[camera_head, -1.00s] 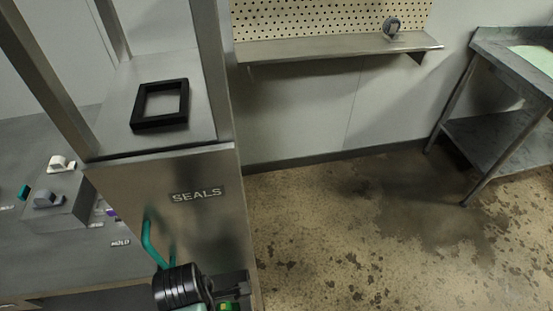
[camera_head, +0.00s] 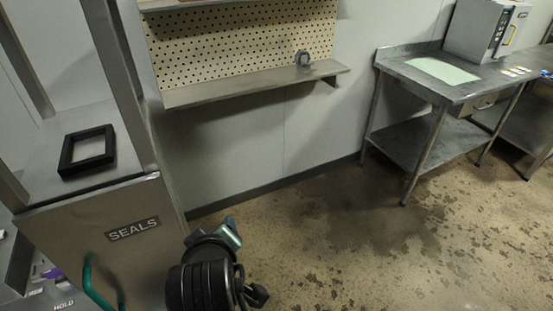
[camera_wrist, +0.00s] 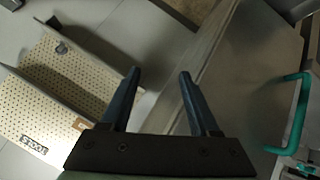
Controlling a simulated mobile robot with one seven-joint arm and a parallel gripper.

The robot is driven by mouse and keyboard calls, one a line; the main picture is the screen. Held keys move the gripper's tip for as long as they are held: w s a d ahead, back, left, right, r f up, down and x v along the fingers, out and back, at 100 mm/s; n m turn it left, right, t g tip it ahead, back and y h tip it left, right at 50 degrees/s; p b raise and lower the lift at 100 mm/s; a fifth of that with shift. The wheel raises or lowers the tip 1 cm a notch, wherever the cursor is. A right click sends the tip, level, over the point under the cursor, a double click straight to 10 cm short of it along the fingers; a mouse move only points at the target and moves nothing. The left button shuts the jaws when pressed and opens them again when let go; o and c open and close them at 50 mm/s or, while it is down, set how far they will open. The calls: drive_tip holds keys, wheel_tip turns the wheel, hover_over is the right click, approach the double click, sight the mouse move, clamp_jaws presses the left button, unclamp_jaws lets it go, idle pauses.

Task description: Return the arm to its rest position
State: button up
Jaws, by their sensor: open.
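My gripper (camera_wrist: 158,74) shows in the wrist view with its two dark blue fingers apart and nothing between them. In the head view my black arm, with a teal part near its end, rises from the bottom edge, right of the SEALS cabinet (camera_head: 150,262). I cannot make out the fingers clearly there. In the wrist view a steel cabinet face with a green handle (camera_wrist: 296,115) lies to the right of the fingers, and the perforated panel (camera_wrist: 62,85) lies to the left. No contact with either is visible.
A black square frame (camera_head: 87,134) lies on the SEALS cabinet. A wall shelf (camera_head: 225,88) below the pegboard (camera_head: 240,35) holds a small grey item (camera_head: 302,58). A steel workbench (camera_head: 405,75) with a boxy device (camera_head: 485,32) stands at right. The stained floor (camera_head: 370,245) between is clear.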

drive_tip(key=w+d+r+m+t+h, duration=0.2)
drive_tip(key=d+r+m+t, duration=0.4)
drive_tip(key=r, duration=0.5)
drive_tip(key=w+d+r+m+t+h, duration=0.1)
drive_tip(key=w+d+r+m+t, duration=0.3)
drive_tip(key=d+r, duration=0.6)
drive_tip(key=s+a+r+t, duration=0.1)
drive_tip(key=s+r+t, duration=0.3)
drive_tip(key=r, duration=0.9)
drive_tip(key=s+a+r+t+p, duration=0.1)
drive_tip(key=s+r+t, duration=0.2)
drive_tip(key=s+r, duration=0.7)
wheel_tip(320, 180, up, 5)
drive_tip(key=shift+f+m+t, duration=0.2)
drive_tip(key=shift+m+t, duration=0.1)
drive_tip(key=shift+t, duration=0.1)
drive_tip(key=shift+s+a, duration=0.1)
drive_tip(key=shift+s, duration=0.1)
drive_tip(key=shift+c, duration=1)
